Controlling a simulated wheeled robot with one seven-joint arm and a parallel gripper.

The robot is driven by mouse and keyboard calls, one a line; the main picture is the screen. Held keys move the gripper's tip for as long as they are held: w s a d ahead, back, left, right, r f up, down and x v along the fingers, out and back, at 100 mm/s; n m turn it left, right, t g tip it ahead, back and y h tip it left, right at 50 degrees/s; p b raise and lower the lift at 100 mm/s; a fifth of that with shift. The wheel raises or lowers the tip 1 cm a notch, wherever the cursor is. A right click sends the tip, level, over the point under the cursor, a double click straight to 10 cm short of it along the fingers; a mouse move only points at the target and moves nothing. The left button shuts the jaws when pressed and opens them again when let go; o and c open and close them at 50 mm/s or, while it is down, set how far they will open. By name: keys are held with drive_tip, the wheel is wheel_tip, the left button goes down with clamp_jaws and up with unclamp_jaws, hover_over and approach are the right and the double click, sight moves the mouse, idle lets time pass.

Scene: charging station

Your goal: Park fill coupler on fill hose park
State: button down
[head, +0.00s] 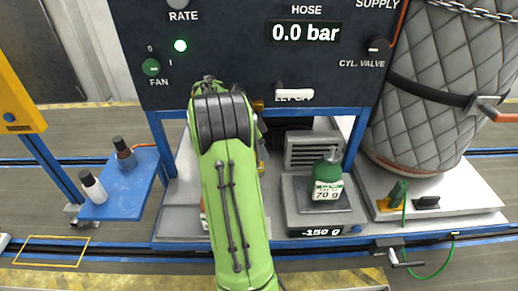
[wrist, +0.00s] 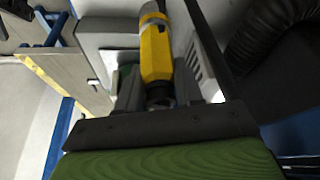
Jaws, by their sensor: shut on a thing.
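The fill coupler, a yellow body with grey and dark ends (wrist: 156,55), sits between the dark fingers of my gripper (wrist: 160,92) in the wrist view. My gripper is shut on it. In the head view my green arm hides the gripper and most of the coupler; only a thin yellow sliver (head: 262,160) shows at the arm's right edge. I cannot pick out the fill hose park for certain. A small brass part (head: 258,105) shows at the panel's lower edge, right beside my arm.
The control panel (head: 335,75) reads 0.0 bar. A white lever (head: 294,93) juts from it. A green cylinder (head: 328,180) stands on a scale (head: 318,213) reading -150 g. A quilted tank (head: 440,90) stands right. A blue shelf (head: 122,187) holds two bottles. A black corrugated hose (wrist: 265,35) is at the right.

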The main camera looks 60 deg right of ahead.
sight(259, 166)
drive_tip(key=shift+s+a+r, duration=0.15)
drive_tip(key=shift+a+r, duration=0.05)
drive_tip(key=shift+a, duration=0.15)
drive_tip(key=shift+w+f, duration=0.15)
drive_tip(key=shift+w, duration=0.1)
wheel_tip(259, 166, down, 6)
drive_tip(key=b, duration=0.5)
drive_tip(key=shift+b, duration=0.35)
drive_tip(key=shift+s+b, duration=0.1)
drive_tip(key=shift+b, duration=0.25)
idle(0.8)
drive_tip(key=shift+f+b, duration=0.3)
drive_tip(key=shift+f, duration=0.05)
drive_tip(key=shift+f+b, duration=2)
drive_tip(key=shift+f, duration=0.15)
drive_tip(key=c, duration=0.7)
unclamp_jaws()
drive_tip(key=shift+o, duration=0.2)
drive_tip(key=shift+r, duration=0.1)
